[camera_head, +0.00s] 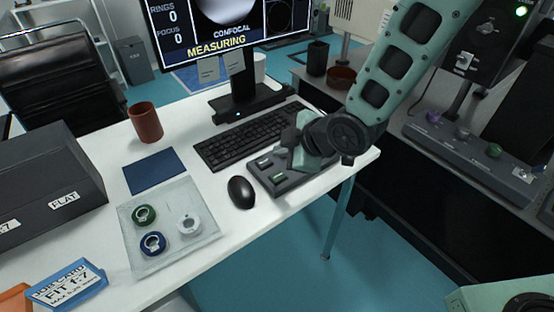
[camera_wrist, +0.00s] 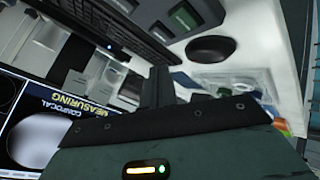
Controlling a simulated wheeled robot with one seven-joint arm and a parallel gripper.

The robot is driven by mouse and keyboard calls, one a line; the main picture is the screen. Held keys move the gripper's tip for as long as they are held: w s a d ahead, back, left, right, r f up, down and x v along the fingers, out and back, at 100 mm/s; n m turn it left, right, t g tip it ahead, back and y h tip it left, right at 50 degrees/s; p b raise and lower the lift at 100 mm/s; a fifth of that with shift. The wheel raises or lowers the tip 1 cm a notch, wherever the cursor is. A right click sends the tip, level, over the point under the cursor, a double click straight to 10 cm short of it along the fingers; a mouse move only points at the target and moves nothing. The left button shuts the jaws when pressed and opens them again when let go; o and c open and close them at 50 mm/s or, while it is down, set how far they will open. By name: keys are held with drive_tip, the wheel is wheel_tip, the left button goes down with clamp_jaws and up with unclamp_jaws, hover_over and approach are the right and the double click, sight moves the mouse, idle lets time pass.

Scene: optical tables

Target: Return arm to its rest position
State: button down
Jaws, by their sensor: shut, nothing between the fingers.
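My green and black arm (camera_head: 385,80) reaches in from the upper right in the head view. My gripper (camera_head: 301,143) is low over the right end of the white desk (camera_head: 185,268), above a dark button box (camera_head: 290,184). It is shut and empty. I cannot tell whether it touches the box. In the wrist view, my gripper (camera_wrist: 158,85) shows as a dark narrow shape, with the button box (camera_wrist: 188,22) and the mouse (camera_wrist: 209,50) beyond it.
A monitor (camera_head: 207,46), keyboard (camera_head: 250,135) and mouse (camera_head: 241,192) are near the gripper. A brown cup (camera_head: 145,122), a clear tray (camera_head: 150,262) with rings and a grey box (camera_head: 45,180) stand left. A dark bench (camera_head: 455,155) with equipment stands right.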

drive_tip(key=s+d+r+m+g+h+p, duration=0.1)
drive_tip(key=s+d+r+m+g+h, duration=0.1)
drive_tip(key=s, duration=0.5)
drive_tip(key=s+d+r+m+g+h+p, duration=0.2)
drive_tip(key=s+d+r+m, duration=0.3)
drive_tip(key=s+r, duration=0.2)
drive_tip(key=s+d+r+m+g+h+p, duration=0.1)
drive_tip(key=s+d+r+m+g+h, duration=0.1)
drive_tip(key=s, duration=0.7)
wheel_tip(320, 180, up, 2)
drive_tip(key=shift+s+d+r+m, duration=0.25)
drive_tip(key=shift+d+m, duration=0.55)
drive_tip(key=shift+d, duration=0.2)
